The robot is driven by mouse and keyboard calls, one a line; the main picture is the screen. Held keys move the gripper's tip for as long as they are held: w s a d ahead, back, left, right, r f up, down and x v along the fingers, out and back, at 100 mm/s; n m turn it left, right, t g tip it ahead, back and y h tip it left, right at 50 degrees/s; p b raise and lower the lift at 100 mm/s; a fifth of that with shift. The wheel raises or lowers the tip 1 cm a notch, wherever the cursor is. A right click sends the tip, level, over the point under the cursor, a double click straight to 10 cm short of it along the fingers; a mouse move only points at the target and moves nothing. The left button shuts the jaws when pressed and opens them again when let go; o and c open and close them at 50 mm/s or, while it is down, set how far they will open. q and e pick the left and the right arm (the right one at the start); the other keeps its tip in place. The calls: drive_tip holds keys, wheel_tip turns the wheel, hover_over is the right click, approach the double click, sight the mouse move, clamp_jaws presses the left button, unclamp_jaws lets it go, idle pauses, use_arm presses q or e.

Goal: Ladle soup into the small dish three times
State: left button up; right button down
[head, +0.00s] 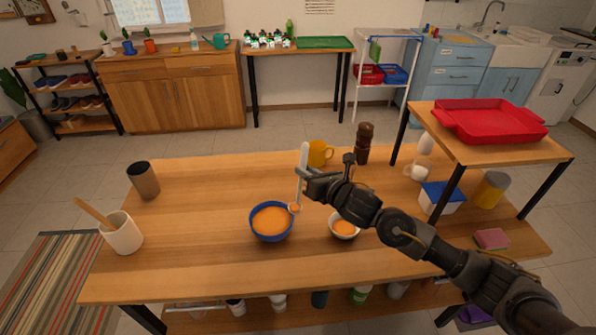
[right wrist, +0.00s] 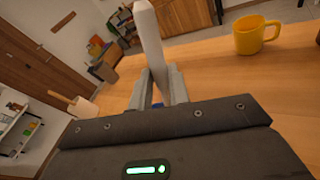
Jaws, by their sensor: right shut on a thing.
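A blue bowl (head: 271,222) of orange soup stands near the middle of the wooden table. A small white dish (head: 344,229) with some orange soup in it stands to its right, partly behind my right arm. My right gripper (head: 304,174) is shut on the pale handle of the ladle (head: 303,158), which is upright. The ladle's head, with orange in it, is at the right rim of the blue bowl; I cannot tell whether it touches. The handle also shows between the fingers in the right wrist view (right wrist: 149,40). My left gripper is not in view.
A yellow mug (head: 319,154) and a dark pepper mill (head: 363,143) stand behind my gripper. A white crock (head: 121,233) with a wooden utensil and a brown tumbler (head: 144,180) are at the left. A raised shelf (head: 455,146) with a red tray (head: 490,120) is at the right.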

drive_tip(key=shift+d, duration=8.25)
wheel_tip(320, 180, down, 5)
drive_tip(key=s+b, duration=0.1)
drive_tip(key=b, duration=0.5)
drive_tip(key=w+a+f+n+g+h+p, duration=0.2)
drive_tip(key=a+g+h+p, duration=0.1)
drive_tip(key=a+h+p, duration=0.2)
drive_tip(key=w+a+f+n+g+h+p, duration=0.2)
drive_tip(key=w+a+n+g+h+p, duration=0.1)
drive_tip(key=a+h+p, duration=0.3)
drive_tip(key=shift+w+a+f+g+h, duration=0.25)
drive_tip(key=shift+a+f+g+h, duration=0.2)
drive_tip(key=shift+g, duration=0.25)
